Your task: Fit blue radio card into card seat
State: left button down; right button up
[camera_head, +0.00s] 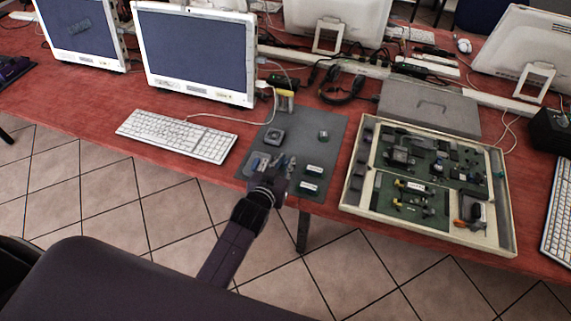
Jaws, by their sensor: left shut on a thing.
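My left gripper (279,167) reaches in over the front of the grey mat (306,134). Its jaws are shut on a small piece that they largely cover; it appears to be the blue radio card (259,162), whose bluish part shows just left of the fingers. Whether it touches the mat I cannot tell. The open case (356,203) to the right holds green circuit boards (422,167) with dark chips and modules. The card seat is too small to pick out among them. My right gripper is not in view.
On the mat lie a grey square module (274,136), a small greenish part (323,135) and two green modules with white labels (314,170) (308,187). A keyboard (178,135) is left of the mat. A grey lid (430,107) lies behind the case.

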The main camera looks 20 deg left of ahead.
pick_arm(q)
jog(key=shift+f, duration=0.45)
jog(key=c, duration=1.7)
grip_release()
jog(key=shift+f, duration=0.1)
